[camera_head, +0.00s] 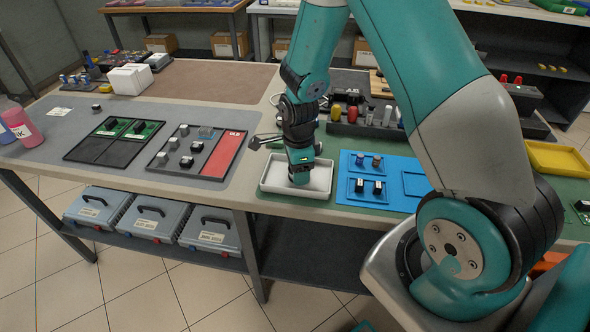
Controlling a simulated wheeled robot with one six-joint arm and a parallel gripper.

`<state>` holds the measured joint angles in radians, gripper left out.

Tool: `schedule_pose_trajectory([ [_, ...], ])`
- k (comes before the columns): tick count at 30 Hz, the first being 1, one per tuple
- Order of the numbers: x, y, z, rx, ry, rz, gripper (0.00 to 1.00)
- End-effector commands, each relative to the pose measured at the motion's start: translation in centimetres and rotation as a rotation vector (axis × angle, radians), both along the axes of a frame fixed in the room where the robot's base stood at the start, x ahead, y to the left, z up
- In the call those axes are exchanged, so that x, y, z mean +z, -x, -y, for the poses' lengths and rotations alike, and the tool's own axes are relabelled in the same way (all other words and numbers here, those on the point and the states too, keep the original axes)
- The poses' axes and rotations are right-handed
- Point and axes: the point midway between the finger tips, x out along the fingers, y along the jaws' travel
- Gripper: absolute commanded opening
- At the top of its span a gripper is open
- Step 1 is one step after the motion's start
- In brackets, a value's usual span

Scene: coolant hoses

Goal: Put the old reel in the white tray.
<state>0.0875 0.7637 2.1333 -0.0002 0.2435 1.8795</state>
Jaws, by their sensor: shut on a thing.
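The white tray (268,184) stands on the bench in the middle of the view. My gripper (299,178) points down over the tray, its tip inside the tray's outline and low near the floor of it. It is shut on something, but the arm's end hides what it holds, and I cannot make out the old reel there. Whether the held thing touches the tray floor cannot be told.
A blue board (345,193) with several small parts lies just right of the tray. A dark sorting tray with a red strip (224,154) lies to the left, beside a black tray with green boards (130,128). A dark rack of tools (345,127) stands behind.

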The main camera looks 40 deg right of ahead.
Motion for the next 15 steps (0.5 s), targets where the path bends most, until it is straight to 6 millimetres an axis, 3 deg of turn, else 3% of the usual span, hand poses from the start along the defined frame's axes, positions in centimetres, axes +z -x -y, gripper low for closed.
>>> schedule_pose_trajectory([
  [5,-0.31,0.00,0.01,0.000,0.000,-0.001,0.27],
  [6,-0.36,0.01,0.01,0.000,0.000,-0.001,0.57],
  [9,-0.27,0.01,0.01,0.000,0.000,-0.001,0.80],
  [15,-0.26,0.01,0.01,0.000,0.000,-0.001,0.80],
])
